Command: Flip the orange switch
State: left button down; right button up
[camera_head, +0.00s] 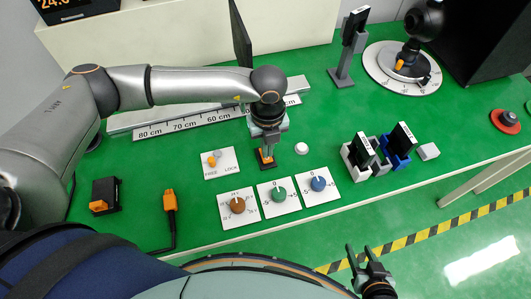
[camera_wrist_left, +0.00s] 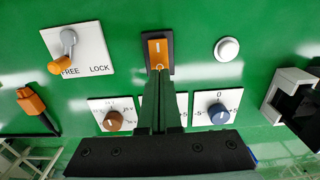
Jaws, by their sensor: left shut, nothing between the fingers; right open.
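The orange rocker switch (camera_head: 266,160) sits in a dark frame on the green table, partly hidden by my left gripper (camera_head: 267,146) in the head view. In the left wrist view the orange switch (camera_wrist_left: 158,48) shows a white mark, and its lower part is covered by my fingertips (camera_wrist_left: 158,72). My left gripper is shut and empty, pointing down over the lower end of the switch. Whether it touches the switch I cannot tell. My right gripper (camera_head: 366,254) is open and empty, off the table's front edge.
Left of the switch is a FREE/LOCK plate (camera_head: 221,162) with a lever. Brown (camera_head: 238,205), green (camera_head: 279,194) and blue (camera_head: 318,184) knobs lie in front. A white button (camera_head: 301,148) is to the right. A ruler rail (camera_head: 190,122) lies behind.

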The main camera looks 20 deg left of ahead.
pick_arm(q)
jog(key=shift+f+b, duration=0.85)
jog(key=shift+f, duration=0.1)
dwell(0.8)
jog(key=shift+r, duration=0.1)
jog(key=shift+r+p, duration=2.45)
jog(key=shift+r, duration=1.05)
jog(key=shift+s+f, duration=0.1)
